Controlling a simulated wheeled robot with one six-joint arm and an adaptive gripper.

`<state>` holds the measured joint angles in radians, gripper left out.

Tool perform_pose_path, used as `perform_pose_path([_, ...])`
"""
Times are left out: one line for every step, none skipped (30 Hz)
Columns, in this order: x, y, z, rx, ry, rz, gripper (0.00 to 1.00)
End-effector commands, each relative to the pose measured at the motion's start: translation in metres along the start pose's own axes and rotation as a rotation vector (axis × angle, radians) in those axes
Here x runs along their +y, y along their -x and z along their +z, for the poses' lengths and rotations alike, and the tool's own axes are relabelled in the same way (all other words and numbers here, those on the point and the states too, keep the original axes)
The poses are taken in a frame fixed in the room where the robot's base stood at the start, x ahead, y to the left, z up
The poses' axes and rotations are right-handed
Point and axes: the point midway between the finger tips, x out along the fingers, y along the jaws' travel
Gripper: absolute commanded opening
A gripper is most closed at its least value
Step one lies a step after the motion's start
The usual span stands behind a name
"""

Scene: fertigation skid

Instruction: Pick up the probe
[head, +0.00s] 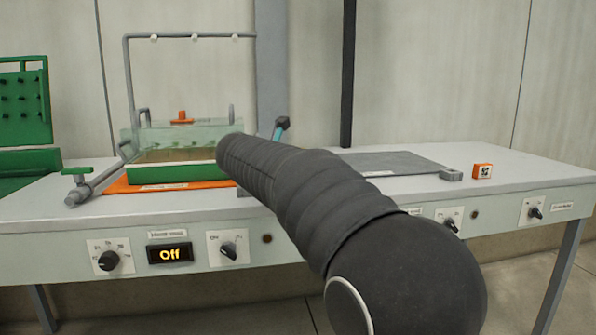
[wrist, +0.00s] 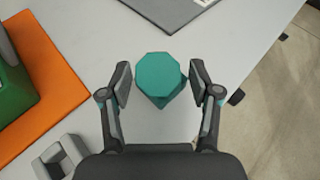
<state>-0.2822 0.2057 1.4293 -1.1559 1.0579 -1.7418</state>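A teal eight-sided piece (wrist: 160,78), which I take to be the probe, shows in the wrist view. I see its flat top from above and part of its side below. My gripper (wrist: 160,84) is open, with one finger on each side of it. A narrow gap shows at each finger, wider on the left. In the head view my arm hides most of this spot. A small teal and dark piece (head: 281,127) shows above the arm; I cannot tell whether it is the probe or part of my gripper.
A green tray (head: 175,173) with a clear box stands on an orange mat (head: 120,184) at left. A grey mat (head: 385,162) and an orange marker block (head: 482,171) lie at right. A grey bracket (wrist: 46,166) is at lower left. The table's front edge is near.

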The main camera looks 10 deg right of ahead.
Motion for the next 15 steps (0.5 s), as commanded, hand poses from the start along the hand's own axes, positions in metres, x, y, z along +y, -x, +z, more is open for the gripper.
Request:
perform_pose_path([0.0000, 0.0002, -0.0001, 0.000, 0.000, 0.000, 0.53])
perform_pose_path([0.0000, 0.0002, -0.0001, 0.000, 0.000, 0.000, 0.45])
perform_pose_path([0.0000, 0.0002, -0.0001, 0.000, 0.000, 0.000, 0.35])
perform_pose_path([0.0001, 0.0002, -0.0001, 0.000, 0.000, 0.000, 0.28])
perform_pose_path([0.0000, 0.0003, -0.0001, 0.000, 0.000, 0.000, 0.20])
perform_pose_path([0.0001, 0.0003, -0.0001, 0.000, 0.000, 0.000, 0.10])
perform_pose_path([0.0001, 0.0003, -0.0002, 0.000, 0.000, 0.000, 0.03])
perform_pose_path([0.0001, 0.0003, -0.0002, 0.000, 0.000, 0.000, 0.00])
perform_pose_path([0.0000, 0.0003, -0.0001, 0.000, 0.000, 0.000, 0.00])
perform_pose_path([0.0000, 0.0003, -0.0001, 0.000, 0.000, 0.000, 0.00])
perform_pose_path([0.0001, 0.0004, -0.0001, 0.000, 0.000, 0.000, 0.00])
perform_pose_path([0.0001, 0.0004, -0.0001, 0.000, 0.000, 0.000, 0.00])
perform_pose_path([0.0000, 0.0004, -0.0001, 0.000, 0.000, 0.000, 0.00])
perform_pose_path([0.0001, 0.0004, -0.0001, 0.000, 0.000, 0.000, 0.00])
perform_pose_path([0.0001, 0.0005, 0.0001, 0.000, 0.000, 0.000, 0.00])
